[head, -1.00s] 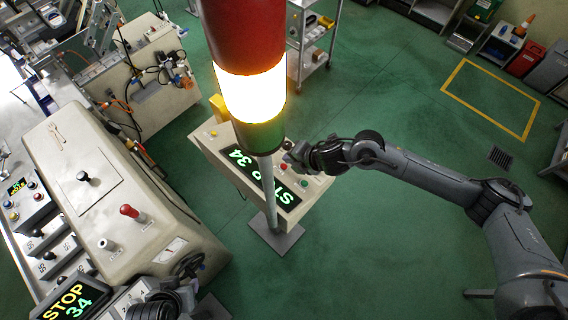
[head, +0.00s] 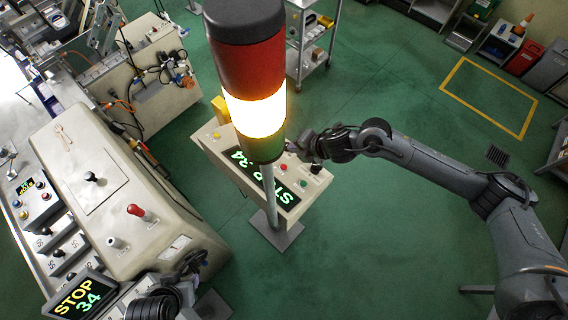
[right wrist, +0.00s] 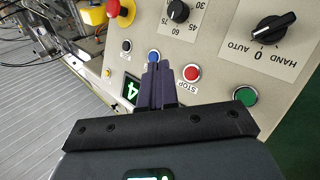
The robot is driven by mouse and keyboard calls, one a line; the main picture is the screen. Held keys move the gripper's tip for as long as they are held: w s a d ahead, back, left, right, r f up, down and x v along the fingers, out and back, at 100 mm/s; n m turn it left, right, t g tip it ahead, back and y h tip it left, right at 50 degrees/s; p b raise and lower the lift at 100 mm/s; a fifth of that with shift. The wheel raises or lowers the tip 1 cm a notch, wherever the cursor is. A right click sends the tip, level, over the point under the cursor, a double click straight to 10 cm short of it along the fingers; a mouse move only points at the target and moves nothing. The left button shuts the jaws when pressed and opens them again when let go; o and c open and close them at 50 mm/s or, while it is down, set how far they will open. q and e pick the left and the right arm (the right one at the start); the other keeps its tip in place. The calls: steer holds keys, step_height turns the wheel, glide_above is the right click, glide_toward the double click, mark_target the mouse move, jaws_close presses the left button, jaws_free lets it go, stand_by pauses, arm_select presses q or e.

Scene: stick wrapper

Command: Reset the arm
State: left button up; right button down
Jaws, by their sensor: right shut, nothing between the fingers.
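My right arm reaches in from the right in the head view. Its gripper (head: 294,148) is over the far right edge of the beige control panel (head: 213,148). In the right wrist view the two dark fingers (right wrist: 158,78) are pressed together and empty. Their tips point at the panel beside the blue button (right wrist: 153,56) and the red STOP button (right wrist: 192,73); I cannot tell whether they touch it. A dark part of my left arm shows at the bottom left of the head view, but its fingers cannot be made out.
A stack light (head: 250,85) with its middle band lit stands before the panel. The panel also has a green button (right wrist: 246,96), a HAND/AUTO knob (right wrist: 272,28) and a red emergency stop (right wrist: 121,12). A beige machine (head: 150,250) fills the left. Green floor lies open on the right.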

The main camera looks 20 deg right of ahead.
steer(key=shift+a, duration=0.1)
stand_by(0.6)
